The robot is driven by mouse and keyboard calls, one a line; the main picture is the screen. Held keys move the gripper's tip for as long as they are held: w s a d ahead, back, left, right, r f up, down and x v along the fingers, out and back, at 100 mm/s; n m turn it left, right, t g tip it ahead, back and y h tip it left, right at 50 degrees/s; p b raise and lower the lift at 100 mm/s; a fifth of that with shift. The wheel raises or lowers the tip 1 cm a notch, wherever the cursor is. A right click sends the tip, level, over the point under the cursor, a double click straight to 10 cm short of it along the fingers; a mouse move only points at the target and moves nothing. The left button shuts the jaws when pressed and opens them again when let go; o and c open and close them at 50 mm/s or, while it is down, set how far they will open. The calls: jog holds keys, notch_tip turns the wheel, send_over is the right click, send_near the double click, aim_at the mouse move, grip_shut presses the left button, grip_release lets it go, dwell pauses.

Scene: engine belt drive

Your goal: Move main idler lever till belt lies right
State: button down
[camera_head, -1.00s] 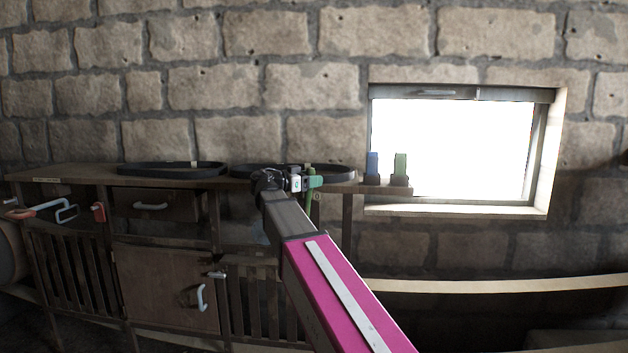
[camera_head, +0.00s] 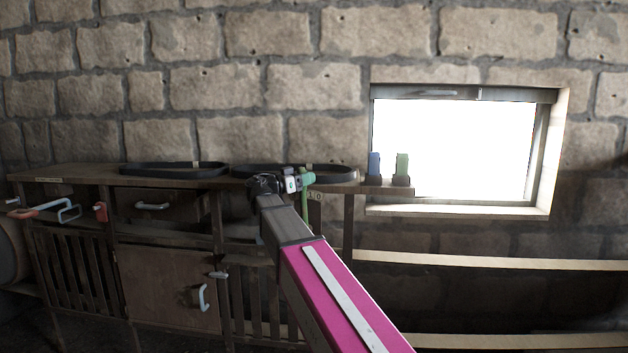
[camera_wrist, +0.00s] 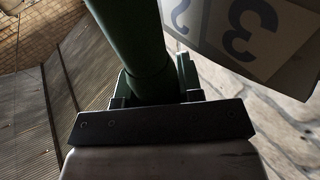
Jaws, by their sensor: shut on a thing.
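The green lever (camera_head: 306,180) stands at the front edge of the bench, in front of the right-hand black belt (camera_head: 339,175). I cannot tell from the frames whether it is the main idler lever. My gripper (camera_head: 294,184) is at the lever in the head view. In the wrist view the lever's dark green shaft (camera_wrist: 130,45) runs down to my gripper (camera_wrist: 155,100), which is shut on it. A pale numbered plate (camera_wrist: 245,35) with a 2 and a 3 is beside the shaft. The belt's path is partly hidden by my gripper.
Another black belt (camera_head: 172,169) lies on the bench top (camera_head: 70,172) at left. A blue block (camera_head: 374,165) and a green block (camera_head: 401,166) stand at its right end. A stone wall is behind.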

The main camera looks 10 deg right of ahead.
jog(key=shift+w+a, duration=0.15)
jog(key=shift+a, duration=0.35)
jog(key=c, duration=0.8)
grip_release()
jog(key=v, duration=1.1)
jog(key=shift+d+f, duration=0.1)
jog(key=shift+f, duration=0.1)
